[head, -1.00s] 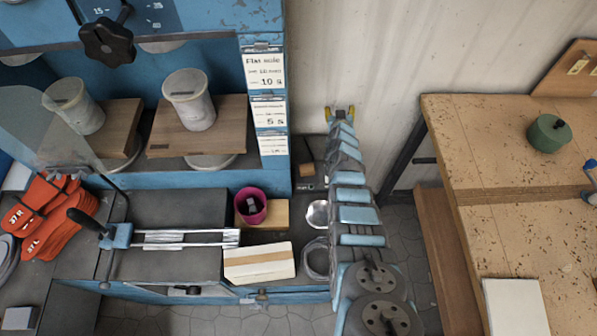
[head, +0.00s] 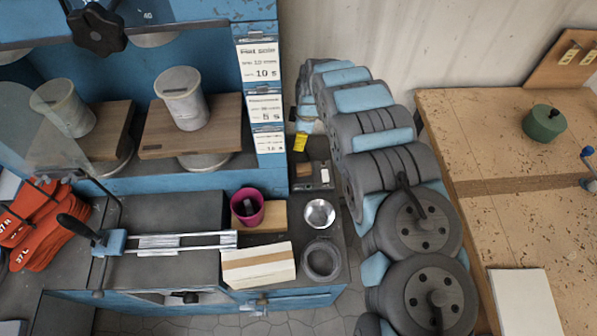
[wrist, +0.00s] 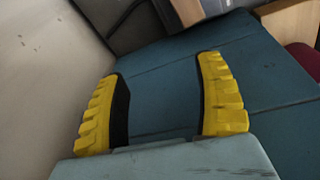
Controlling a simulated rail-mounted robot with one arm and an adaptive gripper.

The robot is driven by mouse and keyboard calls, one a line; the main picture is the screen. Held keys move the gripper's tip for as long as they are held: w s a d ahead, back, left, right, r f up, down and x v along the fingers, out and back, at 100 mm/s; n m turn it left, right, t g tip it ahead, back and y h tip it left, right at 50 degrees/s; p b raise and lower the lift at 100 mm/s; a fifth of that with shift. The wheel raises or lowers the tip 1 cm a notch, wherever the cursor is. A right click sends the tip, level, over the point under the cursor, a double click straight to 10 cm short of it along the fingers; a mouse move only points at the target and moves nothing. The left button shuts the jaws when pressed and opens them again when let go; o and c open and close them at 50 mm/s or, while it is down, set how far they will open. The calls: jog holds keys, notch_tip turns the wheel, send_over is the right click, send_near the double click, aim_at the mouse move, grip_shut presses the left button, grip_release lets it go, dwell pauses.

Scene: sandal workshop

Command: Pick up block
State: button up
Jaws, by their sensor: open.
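A small brown block (head: 304,170) lies on the dark bench top, right of the blue press. A larger pale block with a brown stripe (head: 258,265) lies near the bench front, and a wooden block (head: 274,216) sits by the magenta cup. Which one the task means, I cannot tell. My gripper (head: 300,142) shows as a yellow fingertip just behind the small brown block, apart from it in the picture. In the wrist view my gripper (wrist: 165,100) has its two yellow fingers spread, with nothing between them but a blue surface behind.
A magenta cup (head: 247,206), a silver bowl (head: 319,213) and a dark ring-shaped dish (head: 322,260) stand close by on the bench. The blue press (head: 262,185) rises at left. A cork-topped table (head: 480,130) with a green pot (head: 544,123) is at right.

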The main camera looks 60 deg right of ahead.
aim_at(307, 167)
jog(key=s+a+r+n+g, duration=0.2)
jog(key=s+a+r+n, duration=0.1)
jog(key=shift+f+b, duration=0.95)
jog(key=shift+f, duration=4.95)
jog(key=shift+d, duration=0.1)
jog(key=shift+f, duration=0.1)
jog(key=shift+s+d+f+b, duration=0.2)
jog(key=shift+f+b, duration=0.2)
jog(key=shift+f, duration=0.4)
jog(key=shift+s+d+f+b, duration=0.15)
jog(key=shift+f+b, duration=0.2)
jog(key=shift+f, duration=0.45)
jog(key=shift+f+b, duration=0.45)
jog(key=shift+f, duration=0.55)
jog(key=shift+r, duration=0.1)
jog(key=c, duration=1.1)
